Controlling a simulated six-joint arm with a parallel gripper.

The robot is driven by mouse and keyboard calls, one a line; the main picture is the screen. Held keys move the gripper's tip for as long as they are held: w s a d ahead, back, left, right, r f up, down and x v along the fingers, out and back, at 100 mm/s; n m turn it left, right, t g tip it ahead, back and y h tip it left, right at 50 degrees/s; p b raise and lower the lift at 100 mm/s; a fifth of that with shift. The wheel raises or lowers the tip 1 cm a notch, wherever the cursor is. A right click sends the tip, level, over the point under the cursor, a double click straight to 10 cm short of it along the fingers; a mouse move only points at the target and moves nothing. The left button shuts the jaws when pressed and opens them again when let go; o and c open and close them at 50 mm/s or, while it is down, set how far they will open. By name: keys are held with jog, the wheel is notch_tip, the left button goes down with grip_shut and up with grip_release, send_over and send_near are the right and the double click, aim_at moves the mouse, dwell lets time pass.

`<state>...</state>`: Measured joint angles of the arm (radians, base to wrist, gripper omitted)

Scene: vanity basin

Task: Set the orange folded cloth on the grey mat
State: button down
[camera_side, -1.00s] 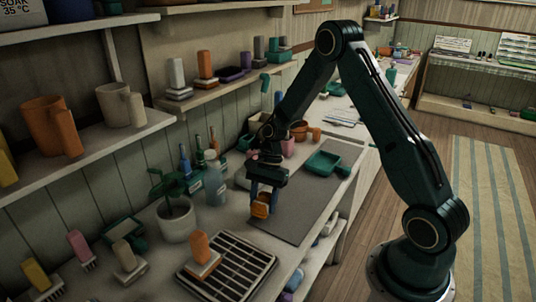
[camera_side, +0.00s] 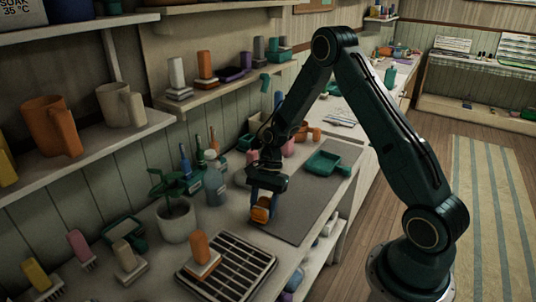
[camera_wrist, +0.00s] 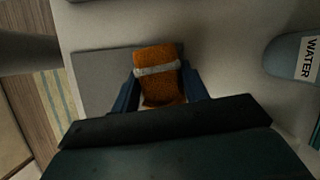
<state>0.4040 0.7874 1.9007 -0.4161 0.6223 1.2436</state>
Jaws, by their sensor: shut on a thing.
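The orange folded cloth (camera_side: 261,211) has a pale band around it, seen in the wrist view (camera_wrist: 158,72). My gripper (camera_side: 264,205) is shut on the cloth, with a blue finger on each side of it in the wrist view (camera_wrist: 158,88). The grey mat (camera_side: 298,217) lies flat on the counter. In the side view the cloth is at the mat's near left edge. In the wrist view the cloth overlaps the mat's edge (camera_wrist: 100,75). I cannot tell whether the cloth touches the surface below.
A green tray (camera_side: 324,165) sits on the far part of the mat. A black rack (camera_side: 228,265) with an orange-handled brush (camera_side: 200,250) is nearer. A potted plant (camera_side: 176,218) and a bottle (camera_side: 215,182) stand left of my gripper. The mat's near right part is clear.

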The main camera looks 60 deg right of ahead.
jog(key=shift+f, duration=0.45)
dwell(0.4)
jog(key=c, duration=0.7)
grip_release()
jog(key=shift+o, duration=0.2)
jog(key=shift+r, duration=0.1)
jog(key=v, duration=1.3)
jog(key=shift+r, duration=0.35)
